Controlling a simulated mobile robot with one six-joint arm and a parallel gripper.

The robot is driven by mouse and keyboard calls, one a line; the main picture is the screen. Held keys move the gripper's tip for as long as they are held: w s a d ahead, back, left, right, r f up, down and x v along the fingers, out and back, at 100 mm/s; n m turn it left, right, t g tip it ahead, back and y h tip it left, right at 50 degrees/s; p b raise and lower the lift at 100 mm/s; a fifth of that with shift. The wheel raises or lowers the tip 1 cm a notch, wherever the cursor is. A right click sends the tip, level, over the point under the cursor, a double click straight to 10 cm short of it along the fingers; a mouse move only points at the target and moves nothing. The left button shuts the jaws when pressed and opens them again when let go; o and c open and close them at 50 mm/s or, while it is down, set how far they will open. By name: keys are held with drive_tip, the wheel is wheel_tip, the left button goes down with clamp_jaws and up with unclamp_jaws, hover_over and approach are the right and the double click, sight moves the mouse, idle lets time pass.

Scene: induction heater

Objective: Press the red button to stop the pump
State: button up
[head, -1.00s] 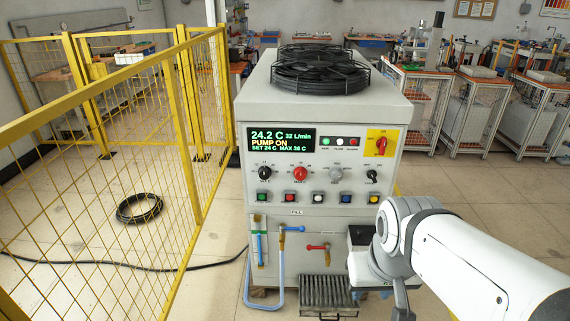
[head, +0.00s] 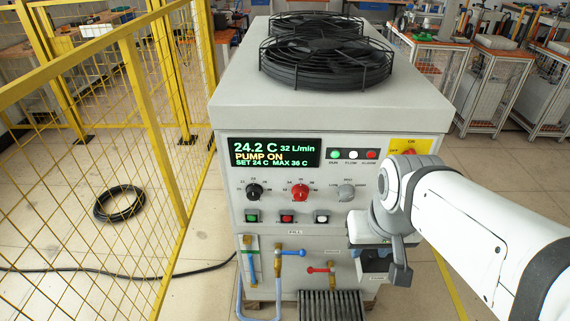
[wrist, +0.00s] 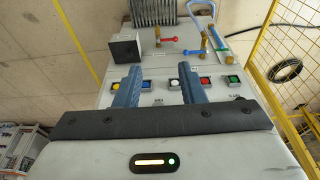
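The red button (head: 287,216) is the middle of the three buttons visible in the row on the white cabinet front, between the green button (head: 251,216) and the white button (head: 321,216). In the wrist view, where the panel appears upside down, the red button (wrist: 205,82) shows just right of the right finger. My gripper (wrist: 159,70) is open and empty, its two blue fingers apart, with the white button between them. Whether it touches the panel is unclear. The display (head: 275,152) reads PUMP ON, 24.2 C, 32 L/min. My arm hides the right-hand buttons in the head view.
A red knob (head: 299,191) sits above the buttons. Pipes with a blue-handled valve (head: 290,252) and a red-handled valve (head: 320,269) are below. A yellow mesh fence (head: 125,110) stands left, with a black hose coil (head: 119,203) behind it.

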drive_tip(key=shift+s, duration=0.15)
drive_tip(key=shift+c, duration=0.2)
clamp_jaws()
drive_tip(key=shift+d, duration=0.1)
idle(1.3)
